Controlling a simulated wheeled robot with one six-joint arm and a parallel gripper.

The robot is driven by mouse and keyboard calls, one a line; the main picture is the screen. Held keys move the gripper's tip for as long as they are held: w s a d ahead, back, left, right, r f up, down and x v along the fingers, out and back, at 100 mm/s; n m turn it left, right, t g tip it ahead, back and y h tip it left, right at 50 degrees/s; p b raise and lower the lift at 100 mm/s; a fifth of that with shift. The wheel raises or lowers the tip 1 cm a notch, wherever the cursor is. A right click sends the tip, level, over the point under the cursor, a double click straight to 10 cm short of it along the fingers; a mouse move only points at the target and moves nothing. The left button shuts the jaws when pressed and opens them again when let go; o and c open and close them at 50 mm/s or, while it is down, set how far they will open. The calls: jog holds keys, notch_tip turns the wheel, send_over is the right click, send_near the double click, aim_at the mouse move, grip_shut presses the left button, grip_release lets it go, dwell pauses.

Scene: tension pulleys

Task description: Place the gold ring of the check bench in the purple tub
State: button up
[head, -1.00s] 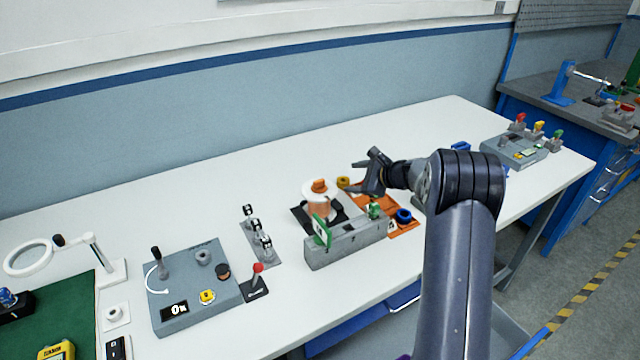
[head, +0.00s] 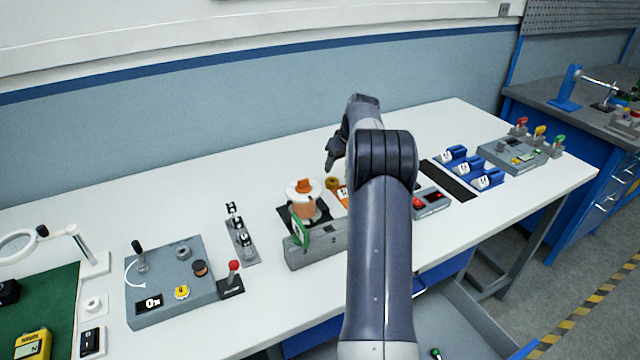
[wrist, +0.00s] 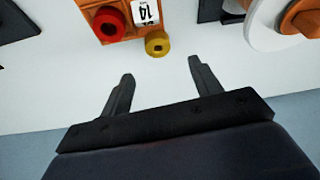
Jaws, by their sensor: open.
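The gold ring (wrist: 157,43) lies in the wrist view at the edge of an orange plate (wrist: 100,8), beside a white label reading 14. It also shows in the head view (head: 332,183), small, below and near my gripper (head: 333,156). My gripper (wrist: 160,66) is open and empty, and the ring appears just ahead of the gap between its fingertips. In the head view my arm hides most of the orange plate. I cannot make out a purple tub in either view now.
A red ring (wrist: 109,24) sits on the orange plate near the gold ring. A white disc and orange spool (head: 304,200) stand close by, behind a grey block (head: 318,247) with a green part. Blue holders (head: 487,179) are at the right. The back of the table is clear.

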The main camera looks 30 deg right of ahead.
aim_at(334, 178)
jog(key=p+x, duration=0.2)
jog(key=x, duration=0.7)
jog(key=shift+d+f, duration=0.1)
jog(key=shift+d, duration=0.1)
jog(key=shift+c, duration=0.6)
jog(key=c, duration=1)
